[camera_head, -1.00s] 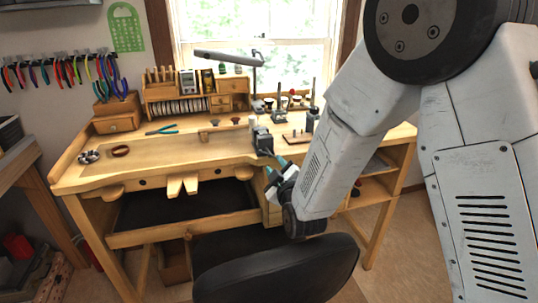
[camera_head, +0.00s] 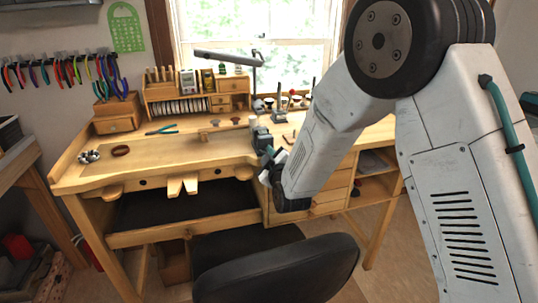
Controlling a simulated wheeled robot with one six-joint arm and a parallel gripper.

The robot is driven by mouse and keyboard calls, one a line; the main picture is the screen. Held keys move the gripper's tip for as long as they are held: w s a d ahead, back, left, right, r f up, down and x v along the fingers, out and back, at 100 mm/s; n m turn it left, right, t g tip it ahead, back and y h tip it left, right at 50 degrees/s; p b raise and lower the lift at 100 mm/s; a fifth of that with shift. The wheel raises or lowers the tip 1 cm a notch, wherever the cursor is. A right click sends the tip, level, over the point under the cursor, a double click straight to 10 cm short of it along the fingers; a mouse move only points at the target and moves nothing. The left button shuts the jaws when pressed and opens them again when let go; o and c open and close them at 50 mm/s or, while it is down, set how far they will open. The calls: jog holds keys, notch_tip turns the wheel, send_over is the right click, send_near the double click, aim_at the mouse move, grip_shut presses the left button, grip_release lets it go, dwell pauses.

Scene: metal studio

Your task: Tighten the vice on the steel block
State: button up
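The vice (camera_head: 260,137) is a small dark grey body on the front edge of the wooden workbench (camera_head: 205,150), right of its middle. My gripper (camera_head: 268,157) is at the vice's front side, just below and right of it, at the bench edge. Its fingers are small and partly hidden by my own wrist, so I cannot tell whether they are open or touching the vice. The steel block cannot be made out at this size. The vice's handle cannot be made out either.
A black chair (camera_head: 275,270) stands in front of the bench. Pliers with teal handles (camera_head: 161,130) and a bowl of small parts (camera_head: 89,156) lie on the left of the top. A desk lamp (camera_head: 230,56) and small drawers stand at the back. The middle of the top is mostly clear.

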grip_shut()
jog(key=m, duration=0.4)
jog(key=shift+m, duration=0.3)
jog(key=o, duration=0.7)
grip_release()
jog(key=shift+c, duration=0.2)
jog(key=v, duration=0.8)
jog(key=shift+w+r, duration=0.1)
